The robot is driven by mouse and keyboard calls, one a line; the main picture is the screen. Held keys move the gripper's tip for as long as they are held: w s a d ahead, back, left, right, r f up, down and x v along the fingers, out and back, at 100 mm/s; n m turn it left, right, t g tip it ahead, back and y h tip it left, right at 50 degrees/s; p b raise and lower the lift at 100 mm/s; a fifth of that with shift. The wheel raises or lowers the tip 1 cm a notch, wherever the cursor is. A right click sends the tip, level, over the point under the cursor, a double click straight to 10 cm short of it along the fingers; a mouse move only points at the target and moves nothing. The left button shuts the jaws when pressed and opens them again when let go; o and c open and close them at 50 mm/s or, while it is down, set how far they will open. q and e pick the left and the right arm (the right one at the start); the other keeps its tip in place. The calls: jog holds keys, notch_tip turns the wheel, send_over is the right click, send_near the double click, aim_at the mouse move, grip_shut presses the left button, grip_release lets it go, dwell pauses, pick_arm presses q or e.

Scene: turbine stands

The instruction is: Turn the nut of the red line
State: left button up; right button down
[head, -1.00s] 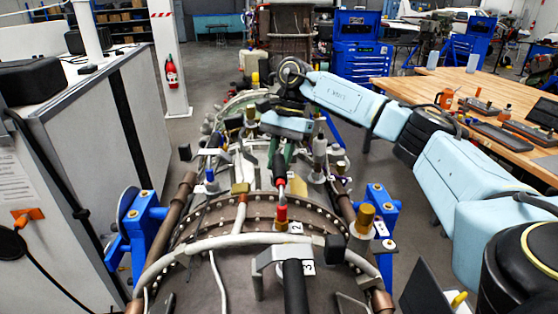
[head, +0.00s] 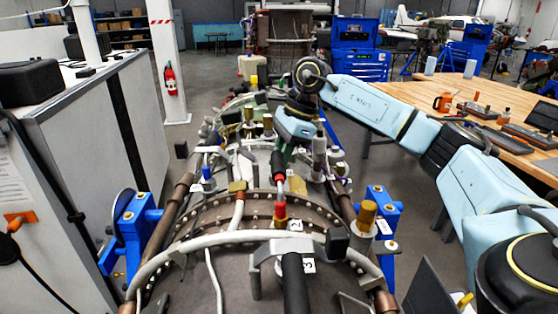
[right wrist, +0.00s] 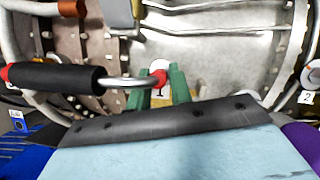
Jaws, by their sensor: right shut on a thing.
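The red line is a bent metal tube with a black sleeve and red bands; it shows in the head view (head: 279,172) and in the right wrist view (right wrist: 65,78). My left gripper is in neither view.
The turbine (head: 205,280) fills the lower middle, crowded with pipes and fittings. Blue stand brackets flank it at left (head: 128,222) and right (head: 378,225). A grey cabinet (head: 80,130) stands at left, a wooden workbench (head: 430,105) at right.

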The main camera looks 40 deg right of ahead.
jog(key=shift+m, duration=0.3)
jog(key=c, duration=1.2)
grip_release()
jog(key=shift+c, duration=0.2)
jog(key=v, duration=1.3)
jog(key=shift+s+r+b, duration=0.15)
jog(key=shift+r+b, duration=0.05)
jog(key=shift+b, duration=0.1)
jog(key=shift+o, duration=0.4)
jog(key=shift+d, duration=0.1)
